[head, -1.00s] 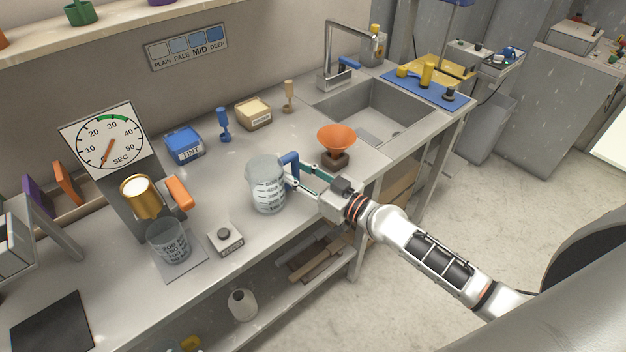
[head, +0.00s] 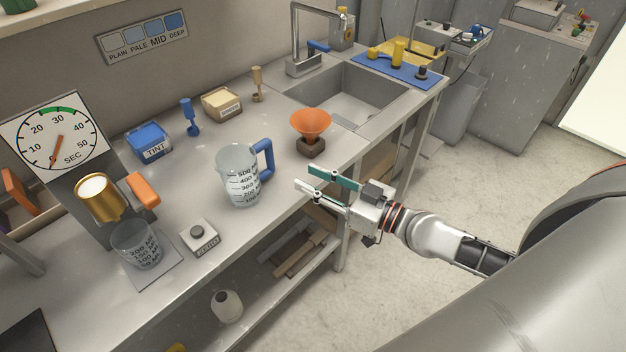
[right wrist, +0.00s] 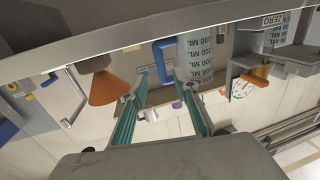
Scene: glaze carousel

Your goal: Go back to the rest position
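My right gripper (head: 328,187) is open and empty, just off the front edge of the bench in the head view. Its two green-lined fingers also show apart in the right wrist view (right wrist: 158,95). A clear measuring jug (head: 238,178) with a blue handle (head: 266,160) stands upright on the bench, left of the fingertips and clear of them. The jug also shows in the right wrist view (right wrist: 196,60), with its blue handle between the fingers' line and the jug body. My left gripper is not in view.
An orange funnel (head: 311,124) on a dark base stands behind the gripper, near the sink (head: 350,92). A second beaker (head: 137,246) stands below a gold cup (head: 98,198) by the dial (head: 50,132). The floor (head: 400,260) right of the bench is clear.

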